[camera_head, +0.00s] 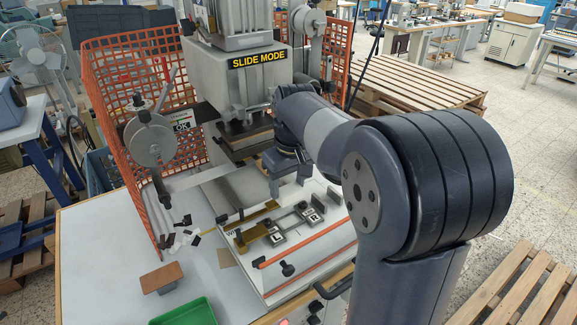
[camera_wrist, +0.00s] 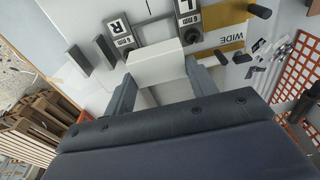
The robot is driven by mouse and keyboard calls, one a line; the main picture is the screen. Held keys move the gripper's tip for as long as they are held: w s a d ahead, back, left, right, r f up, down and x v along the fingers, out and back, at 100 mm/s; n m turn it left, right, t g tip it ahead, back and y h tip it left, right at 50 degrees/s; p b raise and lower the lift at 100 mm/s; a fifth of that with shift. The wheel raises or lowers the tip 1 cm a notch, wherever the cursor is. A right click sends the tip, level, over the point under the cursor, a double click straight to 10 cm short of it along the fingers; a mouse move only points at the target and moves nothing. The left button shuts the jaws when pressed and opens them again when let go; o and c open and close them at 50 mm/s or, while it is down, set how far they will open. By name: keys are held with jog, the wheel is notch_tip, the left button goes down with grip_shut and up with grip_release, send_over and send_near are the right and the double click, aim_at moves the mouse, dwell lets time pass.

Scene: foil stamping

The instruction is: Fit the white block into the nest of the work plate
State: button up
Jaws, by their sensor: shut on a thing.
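My gripper (camera_wrist: 158,72) is shut on the white block (camera_wrist: 154,68), which sits between its two grey fingers in the wrist view. In the head view my gripper (camera_head: 287,180) hangs over the back of the white work plate (camera_head: 325,250), in front of the press. The work plate also shows beyond the block in the wrist view, with two grey stops marked R (camera_wrist: 122,35) and L (camera_wrist: 188,20). These stops (camera_head: 277,238) stand mid-plate in the head view. I cannot make out the nest clearly.
The stamping press (camera_head: 235,85) marked SLIDE MODE stands behind. An orange bar (camera_head: 305,243) lies along the plate's front. An orange mesh guard (camera_head: 130,80) stands at left. A brown-topped block (camera_head: 161,277) and green tray (camera_head: 185,313) are at front left. The left tabletop is mostly clear.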

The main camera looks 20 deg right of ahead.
aim_at(289, 190)
jog(key=shift+f, duration=0.1)
dwell(0.5)
jog(key=shift+f+b, duration=1.75)
jog(key=shift+f, duration=1.15)
jog(key=shift+f+b, duration=0.3)
jog(key=shift+f, duration=0.75)
jog(key=o, duration=1.1)
jog(key=shift+o, duration=0.2)
jog(key=r, duration=0.7)
jog(key=s+r, duration=0.1)
jog(key=r, duration=0.3)
jog(key=shift+d, duration=0.15)
jog(key=shift+f, duration=0.2)
